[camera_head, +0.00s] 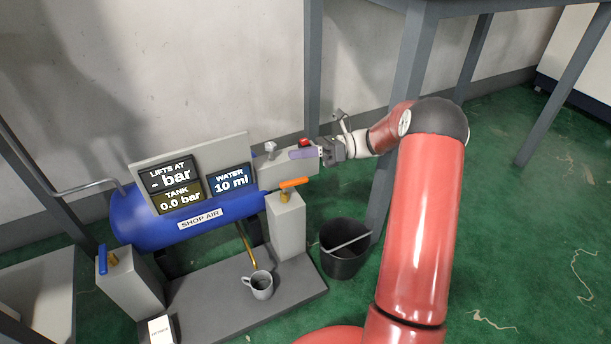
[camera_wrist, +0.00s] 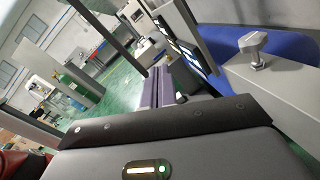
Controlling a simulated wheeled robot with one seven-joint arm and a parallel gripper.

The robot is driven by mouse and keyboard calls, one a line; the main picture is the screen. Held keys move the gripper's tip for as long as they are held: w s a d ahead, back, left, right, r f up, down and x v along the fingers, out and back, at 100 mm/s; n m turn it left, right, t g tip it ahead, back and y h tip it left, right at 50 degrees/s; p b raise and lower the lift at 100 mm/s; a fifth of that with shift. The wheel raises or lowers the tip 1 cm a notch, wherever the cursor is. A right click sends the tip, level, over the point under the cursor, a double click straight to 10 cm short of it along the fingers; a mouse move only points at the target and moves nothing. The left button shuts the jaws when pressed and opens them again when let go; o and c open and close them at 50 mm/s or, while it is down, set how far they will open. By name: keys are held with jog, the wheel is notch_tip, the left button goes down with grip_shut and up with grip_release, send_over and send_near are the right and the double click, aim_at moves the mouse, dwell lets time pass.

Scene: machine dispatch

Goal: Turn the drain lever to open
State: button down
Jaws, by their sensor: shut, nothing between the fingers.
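An orange lever (camera_head: 293,183) sits on a brass valve on the right grey post, in front of the blue tank (camera_head: 135,222). A blue lever (camera_head: 102,260) sits on the left post. No readable label tells which is the drain lever. A brass pipe (camera_head: 247,246) slants down from the tank toward a grey mug (camera_head: 261,286). My gripper (camera_head: 293,155) is shut and empty, its purple fingers pointing left beside the grey box, above the orange lever and apart from it. The fingers also show in the wrist view (camera_wrist: 156,88); the orange lever is not recognisable there.
A grey knob (camera_head: 270,147) and a red button (camera_head: 305,143) stand close to my fingers. The knob also shows in the wrist view (camera_wrist: 252,46). Screens read tank 0.0 bar and water 10 ml. A black bucket (camera_head: 345,262) stands right of the base; table legs are behind my arm.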

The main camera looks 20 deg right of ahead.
aim_at(303, 182)
jog(key=s+d+f+m+t+h+b, duration=0.1)
jog(key=s+d+f+m+t+h, duration=0.1)
jog(key=s+d+f+m+t, duration=0.6)
jog(key=s+d+f+m+t+h+b, duration=0.25)
jog(key=f+m, duration=0.35)
jog(key=m, duration=0.7)
jog(key=x, duration=0.4)
jog(key=w+d+x, duration=0.1)
jog(key=x, duration=0.7)
jog(key=shift+w+d+r+b, duration=0.1)
jog(key=shift+w+d+b, duration=0.05)
jog(key=shift+w+b, duration=0.3)
jog(key=shift+w, duration=0.65)
jog(key=shift+w+d+r+n+g+y+p, duration=0.2)
jog(key=shift+w+n+g+y+p, duration=0.25)
jog(key=shift+w+n+y+p, duration=0.3)
jog(key=shift+w+g+p, duration=0.2)
jog(key=shift+g+p, duration=0.2)
jog(key=shift+n, duration=0.25)
